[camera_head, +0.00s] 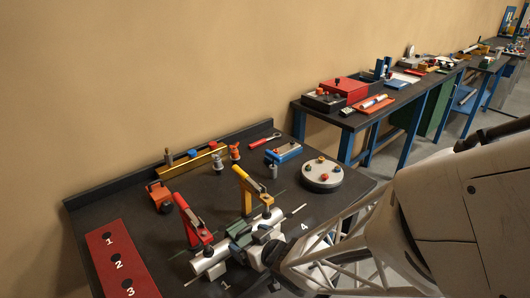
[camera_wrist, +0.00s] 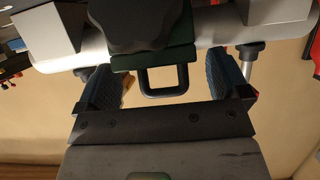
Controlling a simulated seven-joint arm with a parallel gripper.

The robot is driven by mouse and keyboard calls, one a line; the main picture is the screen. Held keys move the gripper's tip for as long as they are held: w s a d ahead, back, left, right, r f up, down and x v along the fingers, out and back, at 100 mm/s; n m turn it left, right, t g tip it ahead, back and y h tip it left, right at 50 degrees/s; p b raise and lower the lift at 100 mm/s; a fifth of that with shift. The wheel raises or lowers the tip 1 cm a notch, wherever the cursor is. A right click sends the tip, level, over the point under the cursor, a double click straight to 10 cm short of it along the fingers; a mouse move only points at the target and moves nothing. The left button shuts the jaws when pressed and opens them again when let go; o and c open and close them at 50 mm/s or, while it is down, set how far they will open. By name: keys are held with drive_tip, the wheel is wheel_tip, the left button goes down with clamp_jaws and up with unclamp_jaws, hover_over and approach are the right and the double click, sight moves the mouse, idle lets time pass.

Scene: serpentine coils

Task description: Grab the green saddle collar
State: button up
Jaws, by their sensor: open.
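The green saddle collar (camera_head: 238,236) sits on a silver tube (camera_head: 210,259) on the near bench, between a red clamp (camera_head: 192,224) and a yellow clamp (camera_head: 244,186). In the wrist view the collar (camera_wrist: 152,57) lies across the tube under a dark knob (camera_wrist: 128,22), with a square loop handle (camera_wrist: 165,93) sticking out toward my gripper. My gripper (camera_wrist: 164,68) is open, one finger on each side of the loop, with a gap on both sides. In the head view my gripper (camera_head: 268,253) is close beside the collar; its fingertips are hard to make out.
A red plate numbered 1, 2, 3 (camera_head: 98,262) lies at the left. An orange block (camera_head: 160,196), a blue box (camera_head: 283,152) and a round white-sided fixture (camera_head: 321,184) stand behind the tube. Thin rods stick out around the tube. Further benches run along the wall.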

drive_tip(key=shift+w+a+f, duration=0.1)
drive_tip(key=shift+w+a, duration=0.1)
drive_tip(key=shift+c, duration=0.2)
drive_tip(key=c, duration=1.4)
